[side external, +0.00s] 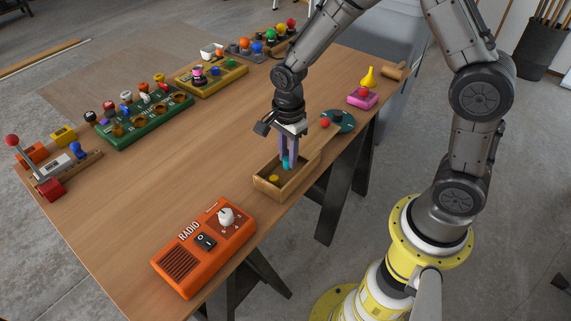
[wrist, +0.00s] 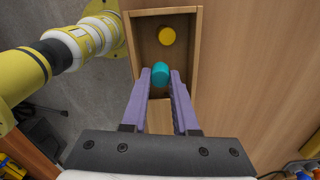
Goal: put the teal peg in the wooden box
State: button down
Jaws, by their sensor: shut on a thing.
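The teal peg (wrist: 160,74) is between the purple fingertips of my gripper (wrist: 162,82), which is shut on it. In the side view the peg (side external: 286,163) shows at the tips of my gripper (side external: 287,160), over the wooden box (side external: 270,195). In the wrist view the peg is within the outline of the open-topped wooden box (wrist: 196,60). I cannot tell how far the peg is above the box floor. A yellow peg (wrist: 166,36) is inside the box, and it also shows in the side view (side external: 273,178).
An orange radio (side external: 205,245) lies in front of the box. A dark teal disc (side external: 343,121) with a red ball (side external: 325,123) is behind it. A green tray (side external: 145,118) and a yellow tray (side external: 211,77) stand farther left. The table's middle is clear.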

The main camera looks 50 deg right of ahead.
aim_at(285, 166)
jog(key=shift+w+f, duration=0.2)
jog(key=shift+f, duration=0.05)
jog(key=shift+w+f, duration=0.2)
jog(key=shift+f, duration=1.5)
jog(key=shift+f, duration=0.1)
jog(key=c, duration=0.7)
grip_release()
